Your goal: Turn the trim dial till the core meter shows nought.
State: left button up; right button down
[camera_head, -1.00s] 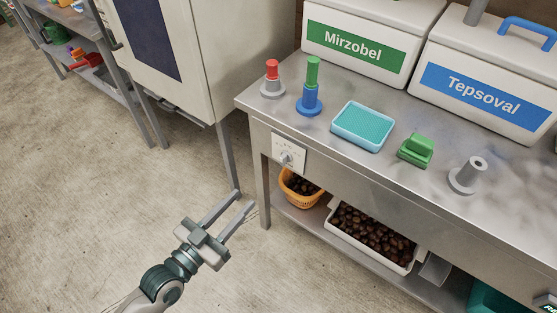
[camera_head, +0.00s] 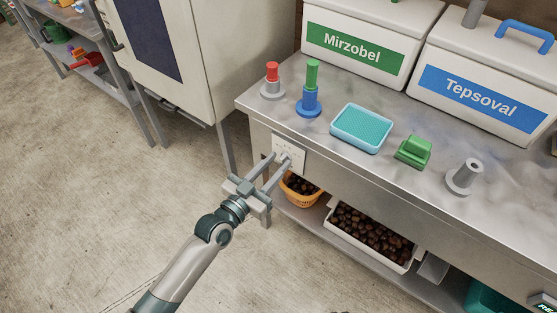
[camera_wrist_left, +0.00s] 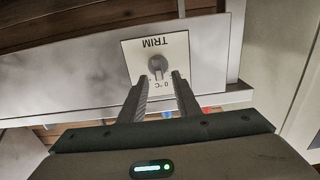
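The trim dial (camera_wrist_left: 158,64) is a grey knob on a white plate (camera_wrist_left: 185,52) marked TRIM, upside down in the left wrist view. In the head view the plate (camera_head: 297,149) is on the bench's front, near its left end. My left gripper (camera_head: 280,160) is open, its fingers pointing at the dial. In the left wrist view the gripper's fingertips (camera_wrist_left: 160,76) are apart, just short of or around the knob; I cannot tell if they touch it. No readable core meter shows.
An orange basket (camera_head: 300,199) and a white crate (camera_head: 370,252) of chestnuts sit on the shelf below. The bench top (camera_head: 410,185) holds coloured pieces and a tray (camera_head: 361,128). The floor at left is clear.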

pick_arm(q)
jog(key=shift+w+d, duration=0.4)
jog(key=shift+w, duration=0.1)
pick_arm(e)
jog(key=shift+w+d+r, duration=0.15)
jog(key=shift+w+d, duration=0.15)
jog(key=shift+w, duration=0.1)
jog(key=shift+d, duration=0.1)
pick_arm(q)
jog(key=c, duration=0.7)
pick_arm(e)
jog(key=shift+s+d, duration=0.1)
jog(key=shift+s, duration=0.05)
